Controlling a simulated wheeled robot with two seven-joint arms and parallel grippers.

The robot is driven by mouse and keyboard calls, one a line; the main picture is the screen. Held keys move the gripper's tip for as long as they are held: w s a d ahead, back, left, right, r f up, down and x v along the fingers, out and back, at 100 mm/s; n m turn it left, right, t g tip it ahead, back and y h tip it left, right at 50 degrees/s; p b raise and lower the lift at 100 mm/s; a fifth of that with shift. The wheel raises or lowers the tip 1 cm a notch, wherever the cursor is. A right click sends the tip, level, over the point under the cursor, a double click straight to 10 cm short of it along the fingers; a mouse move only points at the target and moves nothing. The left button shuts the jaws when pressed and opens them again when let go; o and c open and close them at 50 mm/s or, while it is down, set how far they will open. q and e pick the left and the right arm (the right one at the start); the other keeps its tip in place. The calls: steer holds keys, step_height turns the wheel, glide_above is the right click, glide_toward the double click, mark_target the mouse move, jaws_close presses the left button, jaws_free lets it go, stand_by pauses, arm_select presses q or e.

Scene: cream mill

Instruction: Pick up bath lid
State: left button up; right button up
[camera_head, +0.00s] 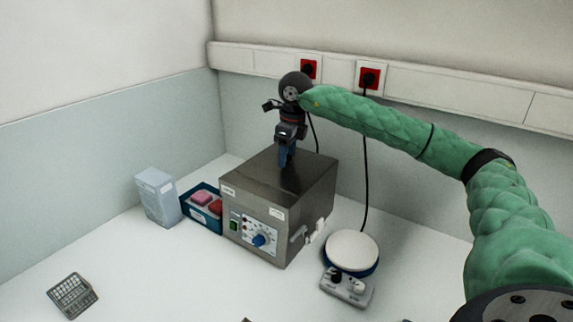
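The bath is a boxy metal unit with a blue dial, and its flat dark grey lid (258,175) covers the top. My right gripper (286,160) points straight down over the far middle of the lid, with its blue fingertips at or just above the surface. The fingers look close together, but I cannot tell whether they grip anything. Any handle on the lid is hidden behind the fingers. My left gripper is not in view.
A blue tray (187,213) with pink and red items and a pale box (157,196) stand left of the bath. A white round-topped plate device (352,250) stands right. A small wire rack (72,296) lies front left. Wall sockets (369,77) and cables are behind.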

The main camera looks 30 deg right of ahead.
steer(key=c, duration=0.9)
